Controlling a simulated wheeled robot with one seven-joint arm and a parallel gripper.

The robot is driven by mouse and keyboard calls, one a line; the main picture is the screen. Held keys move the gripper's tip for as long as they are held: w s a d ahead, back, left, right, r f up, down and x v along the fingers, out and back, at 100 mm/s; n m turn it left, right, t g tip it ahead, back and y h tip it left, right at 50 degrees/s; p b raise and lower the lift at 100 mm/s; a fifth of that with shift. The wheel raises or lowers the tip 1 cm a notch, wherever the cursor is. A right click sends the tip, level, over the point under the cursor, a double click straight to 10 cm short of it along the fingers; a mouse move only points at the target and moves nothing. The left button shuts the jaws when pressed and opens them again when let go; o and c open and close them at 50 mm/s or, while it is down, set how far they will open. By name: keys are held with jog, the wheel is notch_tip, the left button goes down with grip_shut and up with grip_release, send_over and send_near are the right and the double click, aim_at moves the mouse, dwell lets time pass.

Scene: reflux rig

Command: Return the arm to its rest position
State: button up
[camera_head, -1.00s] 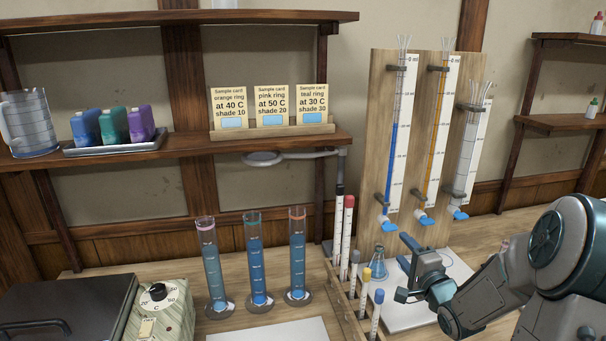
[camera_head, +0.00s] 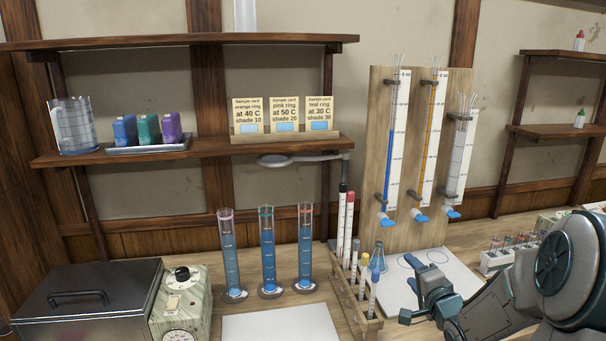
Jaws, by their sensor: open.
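My gripper (camera_head: 411,301) is at the lower right, at the end of my arm, which comes in from the right edge. Its jaws are open and nothing shows between them. In the picture it lies in front of the white mat (camera_head: 455,268) and just right of the wooden rack (camera_head: 368,325) of capped tubes. It looks raised above the bench, though its exact height is hard to tell. My arm hides part of the bench behind it.
Three ringed cylinders of blue liquid (camera_head: 268,255) stand at the centre. Three burettes on a wooden board (camera_head: 375,155) and a conical flask (camera_head: 377,259) are behind my gripper. A metal box (camera_head: 95,290) and a dial unit (camera_head: 182,300) stand left. A white mat (camera_head: 280,324) lies bare in front.

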jog(key=s+a+n+g+h, duration=0.1)
jog(key=s+a+n+g, duration=0.3)
jog(key=s, duration=0.6)
jog(key=s+a+r+n+g, duration=0.1)
jog(key=s+a+n+g, duration=0.2)
jog(key=s, duration=0.6)
jog(key=s+a+n+g+h, duration=0.1)
jog(key=s+a+n+g, duration=0.3)
jog(key=s, duration=0.6)
jog(key=n+g, duration=0.2)
jog(key=n, duration=0.1)
jog(key=shift+s+a+r+h, duration=0.2)
jog(key=shift+s+a+h, duration=0.1)
jog(key=shift+s+a, duration=0.05)
jog(key=c, duration=0.4)
jog(key=shift+d, duration=0.15)
